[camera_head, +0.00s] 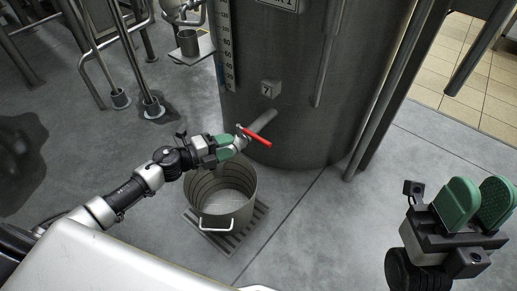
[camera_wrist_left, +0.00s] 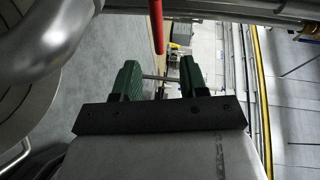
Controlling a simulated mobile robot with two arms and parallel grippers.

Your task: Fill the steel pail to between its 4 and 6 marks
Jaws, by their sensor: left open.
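The steel pail (camera_head: 247,207) stands upright on a slatted grate under the mixer's outlet; ring lines show on its inner wall, and I cannot read any numbers or make out liquid in it. The outlet pipe (camera_head: 263,121) comes from the mixer marked 7 and carries a valve with a red lever (camera_head: 255,137). My left gripper (camera_head: 232,143) is open beside the valve, above the pail's far rim. In the left wrist view the red lever (camera_wrist_left: 157,25) shows beyond the open fingers (camera_wrist_left: 158,77), not clearly between them. My right gripper (camera_head: 482,203) is open and empty at the right.
The large steel mixer (camera_head: 290,60) with a level scale (camera_head: 228,50) stands behind the pail. A small cup (camera_head: 188,42) sits on a shelf at upper left. Metal pipe legs (camera_head: 152,105) stand left. The floor right of the pail is clear.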

